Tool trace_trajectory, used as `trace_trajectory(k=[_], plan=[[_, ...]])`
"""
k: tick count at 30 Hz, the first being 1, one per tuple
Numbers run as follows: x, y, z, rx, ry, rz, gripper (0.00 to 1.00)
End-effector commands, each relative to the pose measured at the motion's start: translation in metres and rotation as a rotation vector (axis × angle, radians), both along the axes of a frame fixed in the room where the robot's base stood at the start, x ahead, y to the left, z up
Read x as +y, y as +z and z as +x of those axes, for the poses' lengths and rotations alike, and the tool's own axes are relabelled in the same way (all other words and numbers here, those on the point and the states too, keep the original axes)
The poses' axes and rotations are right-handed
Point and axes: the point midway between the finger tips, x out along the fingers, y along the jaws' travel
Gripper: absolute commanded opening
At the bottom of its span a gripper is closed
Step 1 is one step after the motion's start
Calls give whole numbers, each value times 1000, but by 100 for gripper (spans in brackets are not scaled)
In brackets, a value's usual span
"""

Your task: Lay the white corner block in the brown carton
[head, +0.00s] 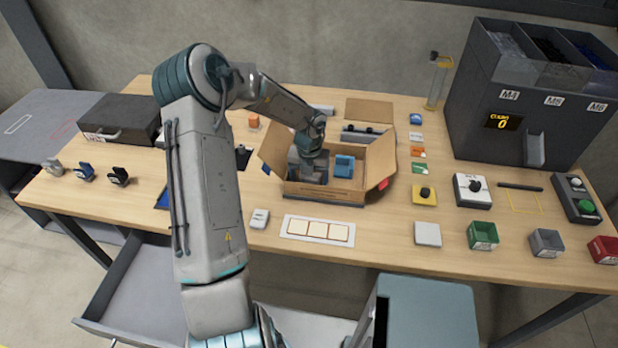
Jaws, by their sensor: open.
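The brown carton (335,194) stands open on the table with its flaps folded out. A blue block (344,166) lies inside it on the right. My gripper (307,178) is open and reaches down into the left part of the carton. Its fingertips are partly hidden by the carton's front wall, and what lies beneath them cannot be seen clearly. I cannot make out the white corner block for certain. A small whitish piece (260,218) lies on the table at the carton's front left, but its shape is too small to tell.
A white card with three squares (317,230) lies in front of the carton. A yellow-based knob (424,195) and a white knob box (472,190) stand to the right. Green (482,236), grey (546,243) and red (604,250) bins line the front right. A dark dispenser (535,95) stands behind.

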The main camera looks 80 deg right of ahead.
Motion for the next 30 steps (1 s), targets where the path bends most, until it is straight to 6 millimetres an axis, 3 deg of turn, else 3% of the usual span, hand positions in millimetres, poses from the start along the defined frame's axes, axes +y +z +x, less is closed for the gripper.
trace_trajectory(k=[5, 19, 24, 30], plan=[[-1, 15, 0, 0, 2, -2, 76], [-1, 107, 0, 1, 2, -3, 76], [0, 121, 0, 0, 0, -1, 76], [0, 123, 0, 1, 0, 1, 76]])
